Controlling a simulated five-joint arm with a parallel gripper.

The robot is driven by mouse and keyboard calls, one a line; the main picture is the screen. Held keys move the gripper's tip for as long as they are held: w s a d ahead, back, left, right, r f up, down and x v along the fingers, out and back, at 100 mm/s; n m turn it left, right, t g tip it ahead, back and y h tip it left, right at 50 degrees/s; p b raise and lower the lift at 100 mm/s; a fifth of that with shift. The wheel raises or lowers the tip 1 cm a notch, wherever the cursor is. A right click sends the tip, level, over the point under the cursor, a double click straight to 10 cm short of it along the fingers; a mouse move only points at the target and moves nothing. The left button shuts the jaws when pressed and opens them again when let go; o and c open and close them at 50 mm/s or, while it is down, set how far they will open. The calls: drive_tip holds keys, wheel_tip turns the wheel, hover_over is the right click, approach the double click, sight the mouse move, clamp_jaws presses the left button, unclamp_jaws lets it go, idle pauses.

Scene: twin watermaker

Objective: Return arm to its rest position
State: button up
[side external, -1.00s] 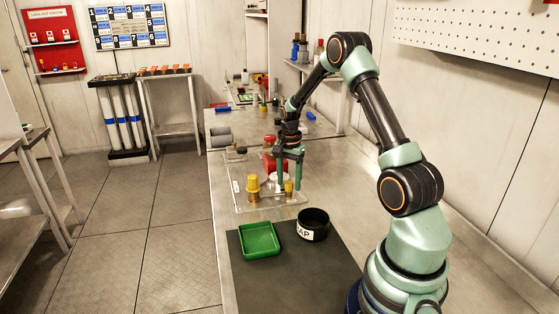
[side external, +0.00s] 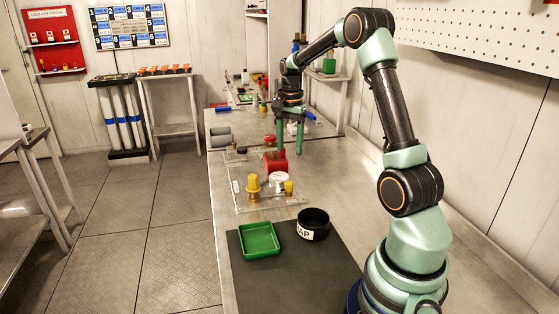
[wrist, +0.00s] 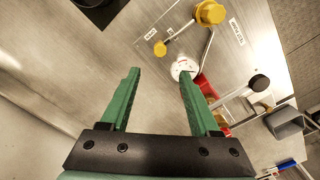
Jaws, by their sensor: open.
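My gripper (side external: 289,142) hangs fingers-down above the bench, behind and a little right of the red block (side external: 275,161) on the clear panel. In the wrist view my gripper (wrist: 158,90) has its two green fingers wide apart with nothing between them but bare bench farther off. The clear panel (side external: 240,205) carries a large yellow knob (side external: 253,187), a smaller yellow knob (side external: 289,187) and a round white gauge (side external: 279,178). The wrist view also shows the large yellow knob (wrist: 210,13), the small one (wrist: 160,48) and the gauge (wrist: 184,68).
A green tray (side external: 259,240) and a black round bin (side external: 313,225) with a partly readable label stand on the dark mat (side external: 290,275) in front. The bench right of the panel is clear.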

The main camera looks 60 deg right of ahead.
drive_tip(key=a+r+n+t, duration=0.1)
drive_tip(key=a+r+n, duration=0.35)
drive_tip(key=a, duration=0.35)
drive_tip(key=s+a+r+n+t, duration=0.2)
drive_tip(key=s+a+n, duration=0.2)
drive_tip(key=a+n, duration=0.3)
drive_tip(key=s+a+r+n+t, duration=0.2)
drive_tip(key=s+a+n, duration=0.3)
drive_tip(key=a, duration=0.7)
drive_tip(key=shift+a+r+n+t, duration=0.3)
drive_tip(key=shift+r+n, duration=0.05)
drive_tip(key=shift+n, duration=0.5)
